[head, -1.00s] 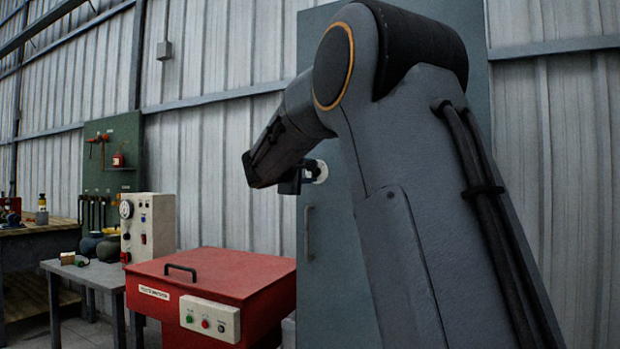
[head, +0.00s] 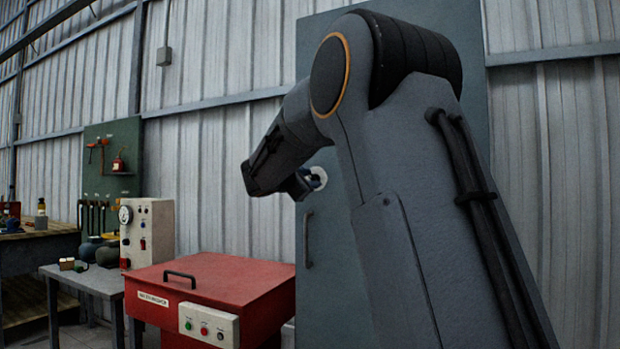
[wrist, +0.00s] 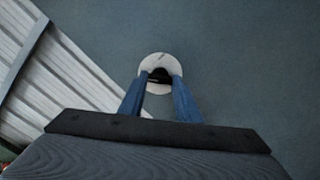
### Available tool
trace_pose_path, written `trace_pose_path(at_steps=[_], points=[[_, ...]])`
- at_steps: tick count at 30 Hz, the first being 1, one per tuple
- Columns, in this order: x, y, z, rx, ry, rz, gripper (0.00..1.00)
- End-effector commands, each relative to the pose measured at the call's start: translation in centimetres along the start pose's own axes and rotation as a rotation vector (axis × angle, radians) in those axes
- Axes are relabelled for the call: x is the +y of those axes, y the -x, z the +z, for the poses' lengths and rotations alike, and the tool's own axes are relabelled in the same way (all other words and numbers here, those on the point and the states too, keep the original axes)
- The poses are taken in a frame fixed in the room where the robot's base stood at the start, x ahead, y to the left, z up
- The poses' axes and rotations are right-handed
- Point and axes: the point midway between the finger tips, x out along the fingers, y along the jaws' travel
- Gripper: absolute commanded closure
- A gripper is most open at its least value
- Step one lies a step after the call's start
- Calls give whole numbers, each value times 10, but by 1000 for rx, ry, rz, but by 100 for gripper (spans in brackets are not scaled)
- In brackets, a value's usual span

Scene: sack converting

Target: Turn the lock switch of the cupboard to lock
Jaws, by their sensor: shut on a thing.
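The cupboard (head: 330,260) is a tall grey-green cabinet against the wall, partly hidden behind my arm. Its lock switch (wrist: 159,76) is a dark knob on a round white plate, which also shows beside my gripper in the head view. My gripper (wrist: 159,82) has its two blue fingers on either side of the knob and is shut on it. Most of the knob is hidden between the fingertips, so its exact setting cannot be read. In the wrist view the cupboard's edge runs slanted, so my gripper is rolled relative to the door.
A door handle (head: 308,238) is below the switch. A red lidded machine (head: 215,275) with a button box stands to the left of the cupboard. Further left are a control box (head: 147,232) on a small table and a workbench. The corrugated wall is behind.

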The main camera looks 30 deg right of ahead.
Motion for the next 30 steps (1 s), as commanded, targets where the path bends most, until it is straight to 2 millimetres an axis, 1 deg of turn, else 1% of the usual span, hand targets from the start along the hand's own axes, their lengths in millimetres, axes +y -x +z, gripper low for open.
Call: trace_pose_path(at_steps=[7,21,22,24,25,30], points=[[2,0,0,0,60,4,92],[2,0,0,0,70,4,92],[2,0,0,0,70,4,65],[2,0,0,0,69,4,53],[2,0,0,0,69,3,51],[1,0,0,0,69,2,51]])
